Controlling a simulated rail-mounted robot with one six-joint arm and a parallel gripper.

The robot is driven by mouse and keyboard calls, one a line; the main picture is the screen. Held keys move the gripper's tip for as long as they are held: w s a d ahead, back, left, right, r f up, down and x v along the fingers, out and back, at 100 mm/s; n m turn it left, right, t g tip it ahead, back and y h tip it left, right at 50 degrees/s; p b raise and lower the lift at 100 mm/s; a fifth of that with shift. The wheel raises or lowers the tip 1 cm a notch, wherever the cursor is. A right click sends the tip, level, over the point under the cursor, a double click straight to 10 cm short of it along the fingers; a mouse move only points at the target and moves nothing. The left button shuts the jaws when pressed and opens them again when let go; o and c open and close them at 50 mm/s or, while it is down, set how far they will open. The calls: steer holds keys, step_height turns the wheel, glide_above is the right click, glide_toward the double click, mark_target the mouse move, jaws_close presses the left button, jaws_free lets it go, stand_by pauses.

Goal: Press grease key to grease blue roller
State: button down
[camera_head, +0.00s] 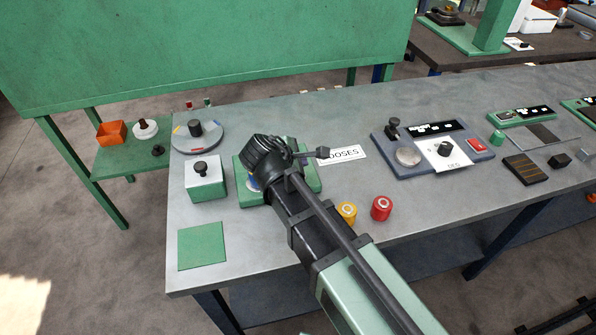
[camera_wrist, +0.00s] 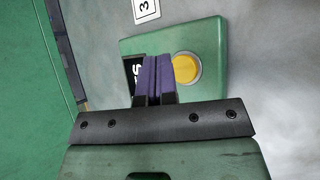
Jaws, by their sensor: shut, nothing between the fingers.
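A green panel (camera_head: 309,183) lies on the grey bench under my arm. In the wrist view the panel (camera_wrist: 205,37) carries a round yellow key (camera_wrist: 185,69) and a dark label partly hidden by my fingers. My gripper (camera_wrist: 153,62) is shut and empty, with its purple fingertips over the panel between the label and the yellow key. I cannot tell whether they touch the panel. In the head view my wrist hides the fingertips. A small blue patch (camera_head: 253,184) shows beside my wrist on the panel. I cannot tell whether it belongs to the blue roller.
A yellow cylinder (camera_head: 347,211) and a red cylinder (camera_head: 381,208) stand right of my arm. A white card (camera_head: 343,154) reads DOSES. A knobbed box (camera_head: 205,183), a round dial plate (camera_head: 198,138) and a flat green square (camera_head: 202,246) are to the left. A control console (camera_head: 433,151) is farther right.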

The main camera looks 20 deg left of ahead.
step_height(320, 180, up, 4)
steer(key=p, duration=0.3)
steer(key=shift+r, duration=0.15)
stand_by(0.4)
steer(key=shift+d+f, duration=0.2)
steer(key=shift+d, duration=0.15)
steer(key=d+f+m+g, duration=0.1)
steer(key=d+m, duration=0.2)
steer(key=d, duration=0.2)
steer(key=d+f+m+g, duration=0.1)
steer(key=d+m+g, duration=0.1)
steer(key=d, duration=0.4)
steer(key=d+f+m+g, duration=0.1)
steer(key=d+m, duration=0.3)
steer(key=d, duration=0.1)
steer(key=shift+s+d+f+m+g, duration=0.1)
steer(key=shift+d+m+g, duration=0.2)
steer(key=shift+d, duration=0.1)
steer(key=d+m, duration=0.1)
steer(key=d, duration=0.1)
steer(key=s+d+m+g, duration=0.1)
steer(key=d+m, duration=0.1)
steer(key=s+d+f+m+y, duration=0.1)
steer(key=d, duration=0.2)
steer(key=shift+m+g, duration=0.4)
steer(key=s+d+m+g+y, duration=0.2)
steer(key=s+d+m, duration=0.3)
steer(key=d+m, duration=0.2)
steer(key=shift+d+f+m+y, duration=0.4)
steer(key=shift+f, duration=0.05)
